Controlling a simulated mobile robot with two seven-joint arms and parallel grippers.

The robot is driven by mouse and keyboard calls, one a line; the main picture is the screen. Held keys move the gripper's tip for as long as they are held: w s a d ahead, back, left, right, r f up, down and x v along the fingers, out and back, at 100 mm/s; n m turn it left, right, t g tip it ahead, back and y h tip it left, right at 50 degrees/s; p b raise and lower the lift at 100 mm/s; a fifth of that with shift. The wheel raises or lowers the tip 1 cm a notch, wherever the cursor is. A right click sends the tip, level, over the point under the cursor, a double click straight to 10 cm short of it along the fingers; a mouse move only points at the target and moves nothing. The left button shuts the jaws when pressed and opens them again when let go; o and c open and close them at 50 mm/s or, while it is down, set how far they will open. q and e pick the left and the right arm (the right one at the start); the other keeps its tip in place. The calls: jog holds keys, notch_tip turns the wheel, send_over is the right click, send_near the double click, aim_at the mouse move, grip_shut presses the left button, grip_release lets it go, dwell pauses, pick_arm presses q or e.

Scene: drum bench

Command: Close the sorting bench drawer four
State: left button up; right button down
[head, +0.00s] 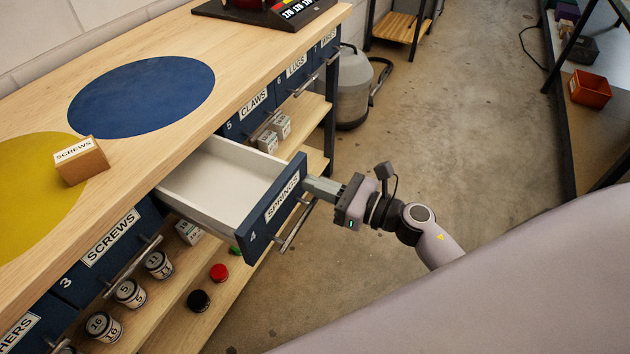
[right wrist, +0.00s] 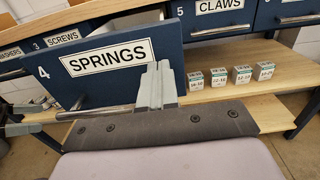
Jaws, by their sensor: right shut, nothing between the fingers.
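Drawer four (head: 272,208), with a blue front labelled SPRINGS, stands pulled out of the wooden bench (head: 235,70). Its white inside looks empty. A metal bar handle (head: 296,226) runs along its front. My right gripper (head: 308,186) is shut and empty, with its fingertips at the upper part of the drawer front, beside the handle. In the right wrist view the gripper fingers (right wrist: 157,85) overlap the right part of the drawer front (right wrist: 115,58); I cannot tell for sure whether they touch it.
Drawer three, SCREWS (head: 110,240), and drawer five, CLAWS (head: 250,112), look shut on either side. A small SCREWS box (head: 82,162) sits on the bench top. Cans (head: 130,293) stand on the lower shelf.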

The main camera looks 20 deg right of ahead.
jog(key=shift+w+a, duration=0.15)
jog(key=shift+w, duration=0.1)
jog(key=shift+w+a, duration=0.4)
jog(key=shift+w, duration=0.1)
jog(key=b, duration=0.4)
send_near(229, 163)
jog(key=r, duration=0.1)
jog(key=w+r, duration=0.1)
jog(key=a+r, duration=0.1)
jog(key=shift+w+r, duration=0.25)
jog(key=b+x, duration=0.2)
jog(key=x, duration=0.5)
jog(key=shift+w+a, duration=0.15)
jog(key=shift+w, duration=0.05)
jog(key=shift+w+a+r, duration=0.1)
jog(key=shift+w+a, duration=0.1)
jog(key=shift+w, duration=0.05)
jog(key=shift+r, duration=0.3)
jog(key=shift+w+a, duration=0.1)
